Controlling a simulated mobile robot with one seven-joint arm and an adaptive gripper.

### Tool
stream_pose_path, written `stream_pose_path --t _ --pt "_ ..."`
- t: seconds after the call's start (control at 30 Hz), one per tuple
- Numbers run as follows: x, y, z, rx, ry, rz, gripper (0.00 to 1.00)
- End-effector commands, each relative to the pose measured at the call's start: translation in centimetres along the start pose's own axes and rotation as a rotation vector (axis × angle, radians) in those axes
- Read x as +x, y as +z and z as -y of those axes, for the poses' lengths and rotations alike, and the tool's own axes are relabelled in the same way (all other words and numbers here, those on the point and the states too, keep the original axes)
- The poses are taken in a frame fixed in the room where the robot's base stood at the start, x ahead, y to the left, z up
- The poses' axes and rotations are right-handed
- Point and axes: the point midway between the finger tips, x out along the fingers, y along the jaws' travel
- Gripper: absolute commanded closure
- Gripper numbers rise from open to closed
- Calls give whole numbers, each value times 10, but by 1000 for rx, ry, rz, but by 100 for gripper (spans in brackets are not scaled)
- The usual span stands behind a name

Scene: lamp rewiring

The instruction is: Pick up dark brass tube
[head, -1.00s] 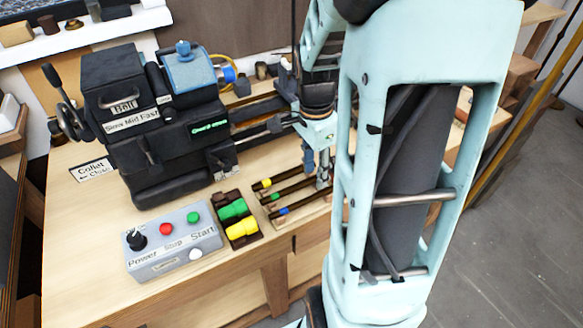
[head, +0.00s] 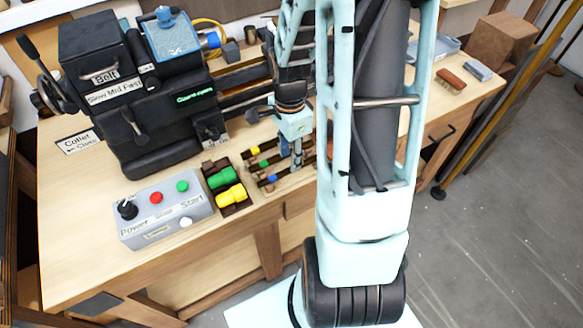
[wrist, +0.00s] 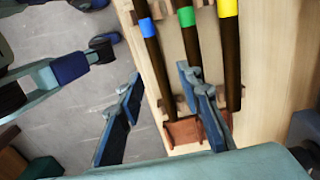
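Three dark brown tubes lie side by side on a rack at the bench's front edge. They carry a yellow band (head: 254,150), a green band (head: 264,164) and a blue band (head: 272,179). In the wrist view the blue-banded tube (wrist: 157,70), green-banded tube (wrist: 192,60) and yellow-banded tube (wrist: 230,65) run lengthwise. My gripper (wrist: 163,115) is open above the rack's near end. The blue-banded tube lies between the lines of its fingers; the right finger overlaps the green-banded tube. I see no grip on any tube. Which tube is the dark brass one I cannot tell.
A black lathe (head: 165,110) stands behind left. A grey control box (head: 160,210) is at the front left. A small dark holder with green and yellow pieces (head: 228,187) sits left of the tubes.

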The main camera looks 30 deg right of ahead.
Motion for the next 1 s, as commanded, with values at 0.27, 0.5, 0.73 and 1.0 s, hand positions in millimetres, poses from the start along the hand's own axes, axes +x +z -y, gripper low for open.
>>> stream_pose_path --t 0.27,0.5,0.73,1.0 --pt "32 -2 -3 0 3 1 67" --pt "38 -2 -2 -1 1 0 67" --pt "38 -2 -2 -1 1 0 81" --pt "37 -3 -2 -1 1 0 100"
